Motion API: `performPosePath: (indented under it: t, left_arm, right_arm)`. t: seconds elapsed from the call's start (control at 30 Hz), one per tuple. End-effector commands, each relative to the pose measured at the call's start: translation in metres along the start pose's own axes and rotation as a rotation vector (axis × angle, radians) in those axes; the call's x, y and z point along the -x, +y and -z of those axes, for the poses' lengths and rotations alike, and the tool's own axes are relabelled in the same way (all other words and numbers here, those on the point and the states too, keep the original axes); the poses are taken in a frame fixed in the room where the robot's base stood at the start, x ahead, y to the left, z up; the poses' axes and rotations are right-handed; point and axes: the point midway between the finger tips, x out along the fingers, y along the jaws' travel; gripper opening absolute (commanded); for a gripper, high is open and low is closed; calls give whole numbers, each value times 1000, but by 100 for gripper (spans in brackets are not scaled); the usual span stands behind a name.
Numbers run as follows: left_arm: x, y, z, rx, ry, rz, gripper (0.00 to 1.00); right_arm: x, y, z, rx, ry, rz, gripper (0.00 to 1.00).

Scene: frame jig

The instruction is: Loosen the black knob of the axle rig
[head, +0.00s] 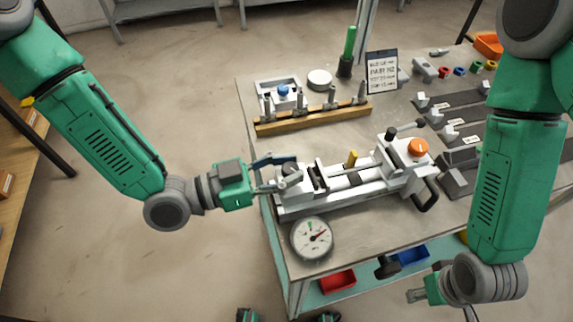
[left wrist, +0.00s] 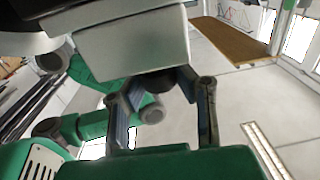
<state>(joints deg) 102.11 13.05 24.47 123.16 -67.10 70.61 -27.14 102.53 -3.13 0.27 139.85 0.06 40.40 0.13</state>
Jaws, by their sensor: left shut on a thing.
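The axle rig (head: 345,190) is a pale grey fixture near the front edge of the table. The black knob (left wrist: 165,82) sits under the rig's pale body in the left wrist view, between my left fingers. In the head view, my left gripper (head: 275,178) reaches the rig's left end from the left and mostly hides the knob. My left gripper, also in the left wrist view (left wrist: 163,98), is shut on the knob. My right gripper (head: 420,294) hangs low at the right, in front of the table and apart from the rig; its finger opening is unclear.
A dial gauge (head: 312,238) is at the rig's front left. An orange knob (head: 417,147) and a black-ended lever (head: 392,132) are at its right end. A wooden rack (head: 310,118) with upright pins stands behind. Red (head: 337,280) and blue bins (head: 412,254) sit below the tabletop.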

Motion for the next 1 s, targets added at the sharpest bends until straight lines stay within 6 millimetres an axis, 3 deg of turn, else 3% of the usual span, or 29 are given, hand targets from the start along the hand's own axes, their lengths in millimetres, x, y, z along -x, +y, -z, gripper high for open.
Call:
performPosePath:
  t: [0.57, 1.0]
  left_arm:
    - [0, 2, 0, 3, -3, 509, 0]
    - [1, 1, 4, 2, -1, 873, 0]
  right_arm:
    - [8, 0, 0, 0, 0, 0, 40]
    - [49, 0, 3, 0, 0, 0, 40]
